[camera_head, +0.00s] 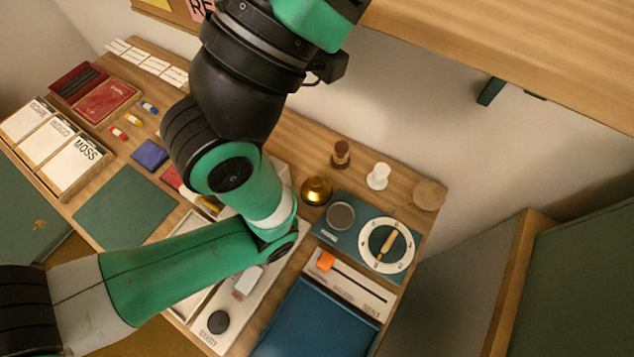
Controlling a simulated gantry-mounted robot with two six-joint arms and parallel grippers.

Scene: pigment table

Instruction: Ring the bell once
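A small golden brass dome, the bell (317,190), stands on the wooden table right of the middle, beside the left edge of a blue panel. Its dome is in plain view, with my green and black arm just left of it. That arm comes in from the left, bends near the bell and rises out of the top of the picture. No gripper fingers show on it, so I cannot see my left gripper. My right gripper is not in view either.
The blue panel (330,229) bears a round grey disc (340,215) and a white dial (402,257). A brown stamp (341,155) and a white piece (378,176) stand behind the bell. Front right is a slider with an orange knob (325,261). Labelled boxes (74,167) stand at left.

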